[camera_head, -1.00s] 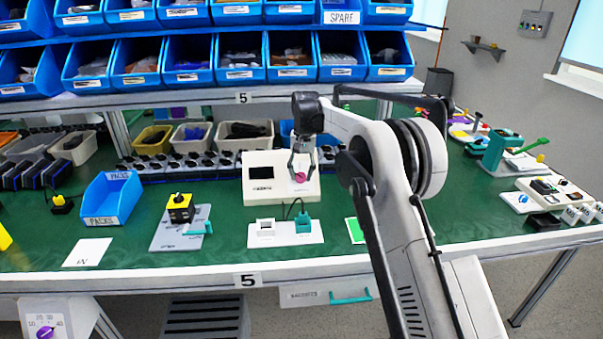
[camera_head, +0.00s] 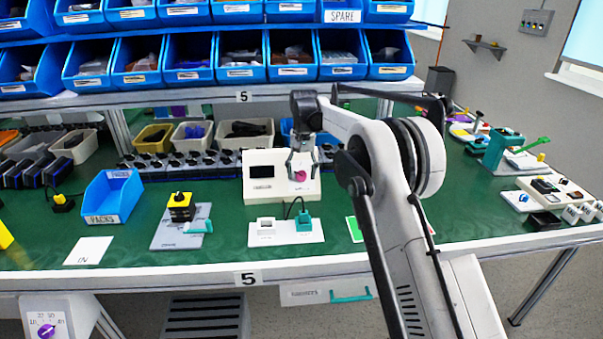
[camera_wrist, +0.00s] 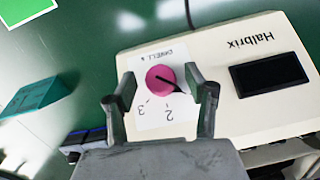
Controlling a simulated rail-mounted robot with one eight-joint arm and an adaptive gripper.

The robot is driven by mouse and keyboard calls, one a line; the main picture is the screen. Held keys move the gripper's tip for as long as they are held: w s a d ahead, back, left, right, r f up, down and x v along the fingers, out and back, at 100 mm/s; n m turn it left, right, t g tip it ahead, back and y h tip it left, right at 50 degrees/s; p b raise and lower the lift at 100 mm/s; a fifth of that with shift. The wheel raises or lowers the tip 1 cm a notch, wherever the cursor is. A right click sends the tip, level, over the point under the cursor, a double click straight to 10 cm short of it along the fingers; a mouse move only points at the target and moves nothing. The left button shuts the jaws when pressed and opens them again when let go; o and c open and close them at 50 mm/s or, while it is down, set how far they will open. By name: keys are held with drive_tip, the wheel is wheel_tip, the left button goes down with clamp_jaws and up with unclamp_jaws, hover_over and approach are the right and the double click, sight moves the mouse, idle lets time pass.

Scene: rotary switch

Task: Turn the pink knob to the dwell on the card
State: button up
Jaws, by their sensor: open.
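The pink knob (camera_wrist: 160,78) is on a white dial plate (camera_wrist: 150,122) on the cream Halbrix box (camera_wrist: 225,108). Its black pointer points to the lower right in the wrist view. The plate reads upside down there, with "DWELL", 2 and 3 legible. My gripper (camera_wrist: 165,92) is open, one finger on each side of the knob, with gaps visible. In the head view my gripper (camera_head: 302,160) is at the knob (camera_head: 299,175). A green-edged card (camera_head: 354,229) lies partly behind my arm; it also shows at the wrist view's corner (camera_wrist: 25,8), its writing unreadable.
The box has a dark display (camera_wrist: 268,74). A white plate with a teal block (camera_head: 304,222) lies in front of it. A row of black-knobbed units (camera_head: 185,163) stands behind. A blue PACKS bin (camera_head: 112,196) and a yellow-topped switch (camera_head: 181,207) are to the left.

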sight(303, 173)
wheel_tip(303, 173, up, 12)
drive_tip(key=shift+w+d, duration=0.15)
drive_tip(key=shift+w, duration=0.2)
idle(0.4)
